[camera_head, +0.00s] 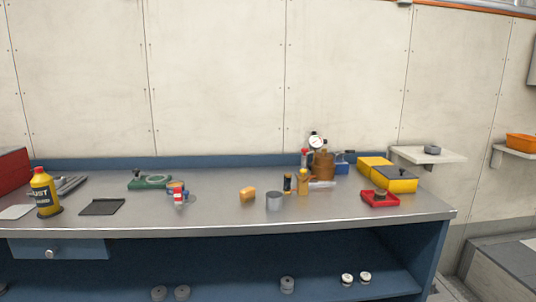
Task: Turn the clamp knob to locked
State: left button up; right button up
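A green fixture (150,182) with a pale ring lies on the workbench, left of the middle. A small dark part sticks up near its back edge; I cannot tell whether this is the clamp knob or which way it is turned. A small grey block (432,150) sits on the wall shelf at the right, too small to make out. Neither of my grippers is in view.
The grey bench top (225,212) is clear along its front. A drawer (80,248) is below.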

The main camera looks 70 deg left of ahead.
aim_at(305, 150)
jog(key=z, duration=0.05)
jog(key=k, duration=0.25)
jog(key=u, duration=1.15)
